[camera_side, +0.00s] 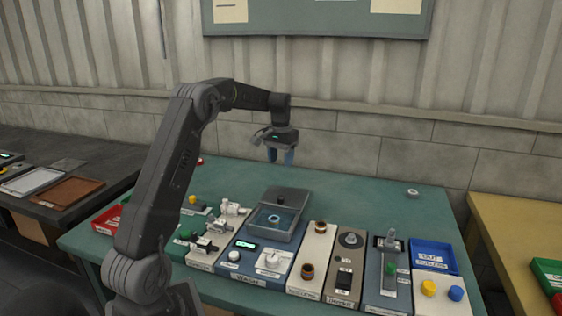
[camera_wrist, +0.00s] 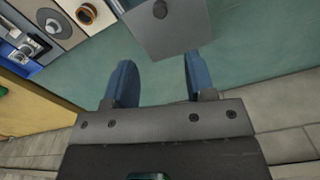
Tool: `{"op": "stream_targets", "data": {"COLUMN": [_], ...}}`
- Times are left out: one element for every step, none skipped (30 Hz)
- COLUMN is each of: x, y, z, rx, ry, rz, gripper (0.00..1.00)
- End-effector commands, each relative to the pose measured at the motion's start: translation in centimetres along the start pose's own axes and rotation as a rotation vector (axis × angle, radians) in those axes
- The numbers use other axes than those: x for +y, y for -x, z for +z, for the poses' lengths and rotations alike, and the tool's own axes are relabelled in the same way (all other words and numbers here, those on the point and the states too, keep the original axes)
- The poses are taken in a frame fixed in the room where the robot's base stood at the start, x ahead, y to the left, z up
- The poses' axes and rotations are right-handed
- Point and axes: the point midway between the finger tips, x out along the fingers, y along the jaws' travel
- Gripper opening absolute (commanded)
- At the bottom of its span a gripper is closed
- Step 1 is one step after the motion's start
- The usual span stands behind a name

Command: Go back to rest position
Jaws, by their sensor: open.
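My gripper (camera_side: 281,157) is in the air above the back of the green table (camera_side: 340,192), behind the open lid of the wash station. Its two blue fingers point down and stand apart, with nothing between them. In the wrist view my gripper (camera_wrist: 155,80) is also open and empty. The grey lid (camera_wrist: 165,25) shows beyond the fingertips at the top of that view, with a dark round knob on it.
A row of stations fills the table front: the wash station (camera_side: 250,262) with its raised lid (camera_side: 287,198), a cream panel (camera_side: 312,262) with brown-topped parts, and a blue tray (camera_side: 433,256) at right. A small ring-shaped part (camera_side: 412,192) lies at the back right. The back of the table is mostly clear.

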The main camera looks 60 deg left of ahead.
Motion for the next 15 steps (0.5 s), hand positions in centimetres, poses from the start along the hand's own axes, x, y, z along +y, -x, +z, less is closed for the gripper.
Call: {"op": "stream_targets", "data": {"x": [0.0,0.0,0.0,0.0,0.1,0.4,0.8,1.3,2.2,3.0,4.0,5.4,6.6,7.7,9.2], "y": [0.0,0.0,0.0,0.0,0.1,0.3,0.6,1.0,1.8,2.4,3.2,4.3,5.1,5.9,6.8], "z": [0.0,0.0,0.0,0.0,0.1,0.2,0.4,0.6,1.1,1.6,2.2,3.3,4.2,5.2,6.7], "rx": [0.0,0.0,0.0,0.0,0.001,0.004,0.008,0.015,0.026,0.037,0.049,0.067,0.083,0.097,0.119], "ry": [0.0,0.0,0.0,0.0,-0.002,-0.005,-0.01,-0.017,-0.029,-0.04,-0.053,-0.073,-0.09,-0.107,-0.129], "rz": [0.0,0.0,0.0,0.0,0.0,-0.001,-0.001,-0.002,-0.004,-0.006,-0.007,-0.008,-0.009,-0.009,-0.009], "gripper": [0.5,0.5,0.5,0.5,0.5,0.5,0.5,0.5,0.5,0.5,0.5,0.5,0.5,0.5,0.5]}}
